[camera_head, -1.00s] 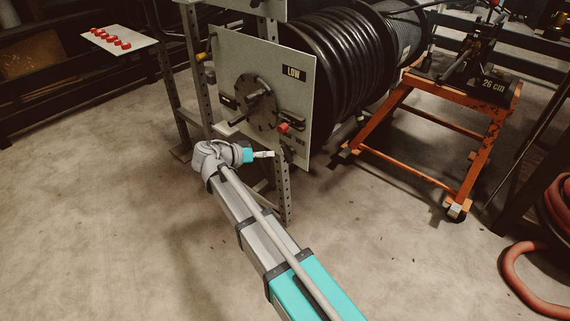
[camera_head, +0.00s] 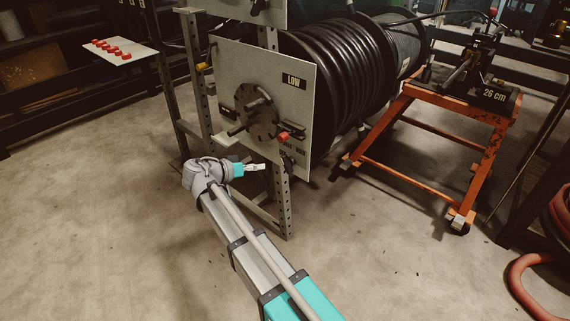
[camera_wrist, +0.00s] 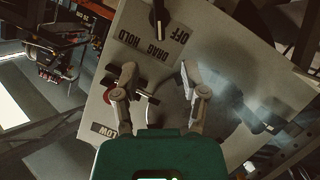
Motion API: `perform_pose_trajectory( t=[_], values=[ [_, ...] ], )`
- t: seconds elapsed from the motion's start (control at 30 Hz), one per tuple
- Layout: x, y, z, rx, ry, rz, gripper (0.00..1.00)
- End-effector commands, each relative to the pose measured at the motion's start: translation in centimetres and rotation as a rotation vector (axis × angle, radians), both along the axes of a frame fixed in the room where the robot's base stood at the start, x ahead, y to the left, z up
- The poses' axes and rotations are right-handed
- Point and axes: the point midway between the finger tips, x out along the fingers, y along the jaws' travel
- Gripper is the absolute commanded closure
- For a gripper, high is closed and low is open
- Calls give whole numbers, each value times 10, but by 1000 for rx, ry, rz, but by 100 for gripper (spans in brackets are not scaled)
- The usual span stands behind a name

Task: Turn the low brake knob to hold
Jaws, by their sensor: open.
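The low reel's pale panel (camera_head: 225,75) carries a LOW label (camera_head: 293,80). The black brake knob (camera_head: 288,162) is low on its right side. In the wrist view the panel (camera_wrist: 228,50) appears upside down, with the knob (camera_wrist: 157,18) at the top edge. OFF, DRAG and HOLD labels (camera_wrist: 150,42) lie around its lower end. The pointer end seems to face the middle label, DRAG. My gripper (camera_head: 260,167) is open in front of the panel's lower part, left of the knob. In the wrist view its fingers (camera_wrist: 157,72) are apart, below the knob, holding nothing.
A red knob (camera_head: 284,136) sits above the brake knob. A round hub with a protruding handle (camera_head: 257,105) is left of it. Perforated grey posts (camera_head: 284,205) carry the panel. An orange stand (camera_head: 420,135) is at right. Floor at left is clear.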

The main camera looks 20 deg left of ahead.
Motion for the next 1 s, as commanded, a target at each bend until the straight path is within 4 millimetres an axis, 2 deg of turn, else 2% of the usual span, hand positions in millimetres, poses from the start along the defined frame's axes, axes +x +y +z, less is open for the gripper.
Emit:
perform_pose_trajectory(
  t=[0.7, 1.0],
  values=[
    [79, -54, -36, 0, 1, -1, 44],
    [96, -66, -41, 0, 0, 0, 44]
  ],
)
